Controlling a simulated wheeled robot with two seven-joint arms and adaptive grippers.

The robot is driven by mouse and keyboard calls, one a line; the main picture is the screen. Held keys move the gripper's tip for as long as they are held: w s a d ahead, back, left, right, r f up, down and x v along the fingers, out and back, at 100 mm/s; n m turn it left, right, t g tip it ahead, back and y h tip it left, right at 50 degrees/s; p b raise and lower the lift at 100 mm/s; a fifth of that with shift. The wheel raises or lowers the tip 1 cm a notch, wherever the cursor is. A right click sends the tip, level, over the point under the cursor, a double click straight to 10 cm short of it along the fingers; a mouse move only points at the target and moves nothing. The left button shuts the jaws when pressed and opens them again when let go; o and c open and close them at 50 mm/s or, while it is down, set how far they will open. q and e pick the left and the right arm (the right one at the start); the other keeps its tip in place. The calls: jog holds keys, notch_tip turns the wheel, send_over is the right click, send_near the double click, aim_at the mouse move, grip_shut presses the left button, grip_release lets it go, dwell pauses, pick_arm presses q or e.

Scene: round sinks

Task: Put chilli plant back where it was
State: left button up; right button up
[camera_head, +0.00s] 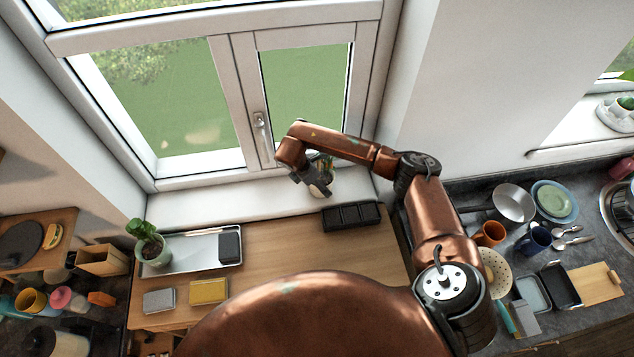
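The chilli plant (326,168), a small plant with green leaves and orange-red spots, is at the windowsill below the right window pane. Its pale pot (320,191) shows only in part, because my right gripper (312,184) is in front of it. The gripper points down and is at the pot. I cannot tell whether its fingers are closed on the pot, or whether the pot rests on the sill (240,207) or is slightly above it. My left gripper is not in view.
A black divided box (351,216) sits at the table's back right. The middle of the wooden table (290,252) is clear. Dishes crowd the right counter.

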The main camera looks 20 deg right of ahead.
jog(key=shift+o, duration=0.8)
jog(key=shift+r, duration=0.1)
jog(key=b+v, duration=0.3)
jog(key=v, duration=0.9)
jog(key=shift+b, duration=0.3)
jog(key=shift+a, duration=0.1)
